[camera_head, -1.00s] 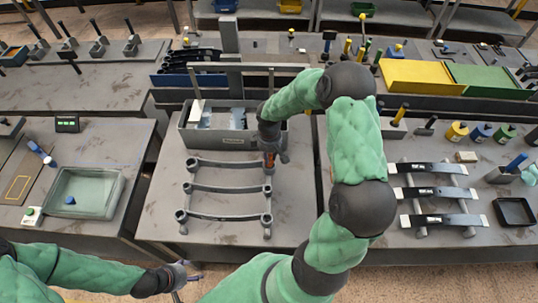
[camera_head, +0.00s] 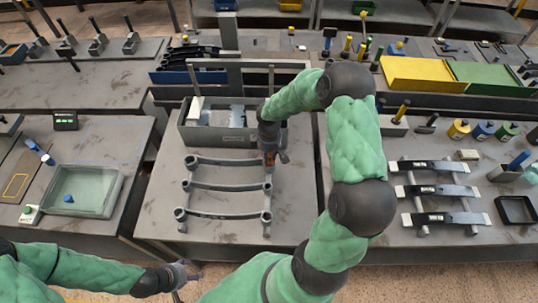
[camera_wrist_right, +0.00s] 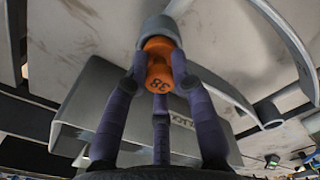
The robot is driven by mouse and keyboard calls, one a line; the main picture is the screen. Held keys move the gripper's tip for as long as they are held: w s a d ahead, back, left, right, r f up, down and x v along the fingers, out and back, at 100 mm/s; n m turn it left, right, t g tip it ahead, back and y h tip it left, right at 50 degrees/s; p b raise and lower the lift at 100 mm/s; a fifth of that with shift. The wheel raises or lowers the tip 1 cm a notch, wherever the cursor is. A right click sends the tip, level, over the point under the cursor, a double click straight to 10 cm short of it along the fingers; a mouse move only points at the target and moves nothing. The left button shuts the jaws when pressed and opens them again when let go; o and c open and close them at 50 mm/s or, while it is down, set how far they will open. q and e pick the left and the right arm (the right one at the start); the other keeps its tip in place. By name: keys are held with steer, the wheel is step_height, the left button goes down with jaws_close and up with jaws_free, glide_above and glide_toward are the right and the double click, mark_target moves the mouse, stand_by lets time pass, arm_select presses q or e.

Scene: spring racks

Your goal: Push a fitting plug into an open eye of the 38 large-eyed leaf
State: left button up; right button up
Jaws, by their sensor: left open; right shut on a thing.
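Three curved grey leaves with ringed ends lie one behind another on a stand on the middle bench: a far leaf (camera_head: 230,162), a middle leaf (camera_head: 225,187) and a near leaf (camera_head: 222,216). My right gripper (camera_head: 270,160) is at the far leaf's right end. In the right wrist view its fingers (camera_wrist_right: 160,78) are shut on an orange plug (camera_wrist_right: 160,72) marked 38. The plug's far end meets a grey eye (camera_wrist_right: 161,29); how deep it sits I cannot tell. My left gripper (camera_head: 180,275) is open and empty at the bottom left, off the bench.
A grey bin (camera_head: 188,130) stands behind the leaves. A glassy tray (camera_head: 110,187) with a small blue piece (camera_head: 69,199) is on the left bench. More leaves (camera_head: 432,192) and coloured plugs (camera_head: 483,130) are on the right bench. The middle bench's front is clear.

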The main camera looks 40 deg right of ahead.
steer(key=shift+f, duration=0.3)
steer(key=o, duration=1.5)
steer(key=shift+r, duration=0.1)
steer(key=shift+r+p, duration=2.2)
steer(key=shift+r, duration=1.2)
